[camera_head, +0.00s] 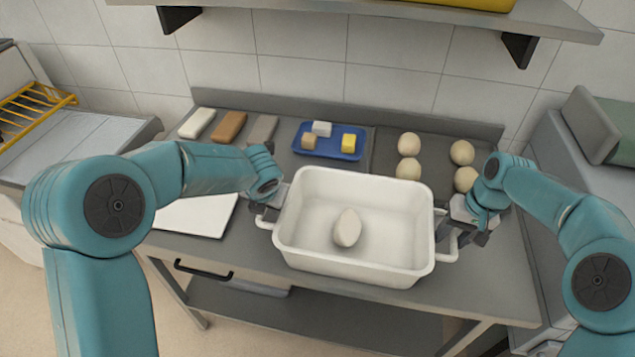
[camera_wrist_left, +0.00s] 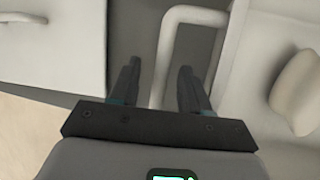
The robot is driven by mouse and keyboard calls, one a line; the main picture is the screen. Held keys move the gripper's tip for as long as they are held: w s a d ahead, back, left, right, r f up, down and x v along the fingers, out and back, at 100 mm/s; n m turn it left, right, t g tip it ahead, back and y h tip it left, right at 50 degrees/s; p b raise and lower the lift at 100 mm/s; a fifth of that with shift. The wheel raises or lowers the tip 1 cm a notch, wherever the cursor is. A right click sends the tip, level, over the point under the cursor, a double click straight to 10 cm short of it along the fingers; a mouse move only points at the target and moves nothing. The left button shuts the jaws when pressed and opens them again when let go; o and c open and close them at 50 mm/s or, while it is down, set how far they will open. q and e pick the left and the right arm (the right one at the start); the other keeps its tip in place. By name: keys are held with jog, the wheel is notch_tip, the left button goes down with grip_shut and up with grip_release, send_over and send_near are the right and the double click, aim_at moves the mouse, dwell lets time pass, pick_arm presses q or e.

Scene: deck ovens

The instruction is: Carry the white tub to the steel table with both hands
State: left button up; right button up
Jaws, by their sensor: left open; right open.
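The white tub (camera_head: 352,269) stands upright on the grey steel table (camera_head: 490,290), with one pale dough ball (camera_head: 347,228) inside. It has a handle at each end. My left gripper (camera_head: 268,213) is at the tub's left handle. In the left wrist view its open fingers (camera_wrist_left: 159,68) lie on either side of the white handle (camera_wrist_left: 168,60), not closed on it. My right gripper (camera_head: 452,238) is open at the tub's right handle (camera_head: 447,257); its fingertips are partly hidden, and I cannot tell whether they touch the handle.
Behind the tub are a blue tray (camera_head: 312,153) with small blocks, several dough balls (camera_head: 409,144) and three bars (camera_head: 230,127). A white board (camera_head: 198,214) lies left of the tub. A shelf (camera_head: 400,8) hangs above. A yellow rack (camera_head: 30,110) stands at far left.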

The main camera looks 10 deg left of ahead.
jog(key=shift+r, duration=0.1)
jog(key=shift+d+r, duration=0.1)
jog(key=shift+r, duration=0.2)
pick_arm(q)
jog(key=v, duration=0.9)
pick_arm(e)
notch_tip(320, 180, up, 11)
jog(key=d, duration=0.2)
pick_arm(q)
jog(key=shift+s+d+r, duration=0.1)
